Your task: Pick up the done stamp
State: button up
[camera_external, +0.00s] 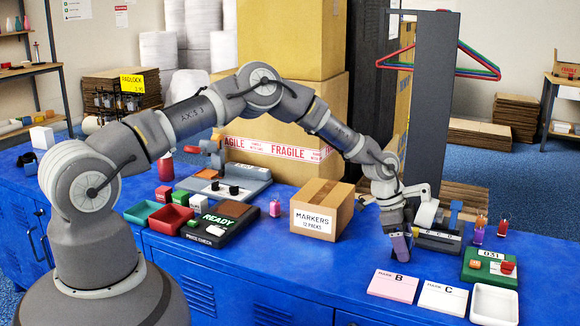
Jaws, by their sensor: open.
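I cannot tell for sure which thing is the done stamp; no label reading "done" is legible. My gripper (402,250) points down over the blue counter, just behind the pink card marked B (394,286). It is open; a purplish piece shows at its tip, and I cannot tell whether that is a finger or a thing behind it. A small purple item with an orange top (479,231) and a small red-topped item (502,228) stand upright to the right of the gripper, apart from it.
A white card marked C (443,298), a white tray (494,305) and a green device reading 031 (490,266) lie right of the gripper. A MARKERS carton (321,210) stands left. A grey post with hangers (433,110) rises behind. The READY device (218,224) is farther left.

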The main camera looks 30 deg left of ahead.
jog(key=shift+d+f, duration=0.2)
jog(key=shift+f, duration=0.35)
jog(key=shift+r, duration=0.15)
jog(key=c, duration=1.1)
jog(key=shift+o, duration=0.2)
